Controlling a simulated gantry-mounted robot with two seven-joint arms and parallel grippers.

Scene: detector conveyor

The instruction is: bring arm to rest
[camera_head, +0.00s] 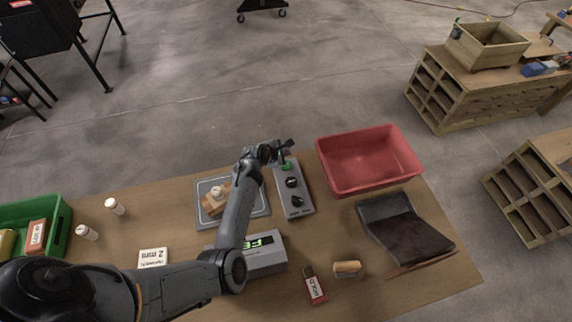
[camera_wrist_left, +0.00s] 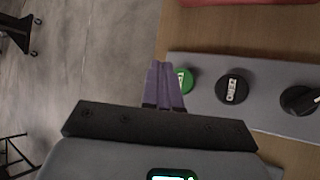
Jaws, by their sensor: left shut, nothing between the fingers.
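My left arm reaches from the lower left across the table in the head view. Its gripper (camera_head: 284,147) is above the far end of a grey control panel (camera_head: 302,207), close to a green button (camera_head: 287,166). In the left wrist view the purple-grey fingers (camera_wrist_left: 163,72) are together with nothing between them, right beside the green button (camera_wrist_left: 188,80). I cannot tell whether they touch it. The panel also has black knobs, one of them (camera_wrist_left: 233,89) near the green button. My right gripper is not in view.
A red bin (camera_head: 328,171) stands right of the panel, with a dark-covered ramp (camera_head: 405,229) in front. A grey display box (camera_head: 266,262) sits under my forearm. A tray (camera_head: 259,207) holds a wooden block. A green bin (camera_head: 62,228) is at the left.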

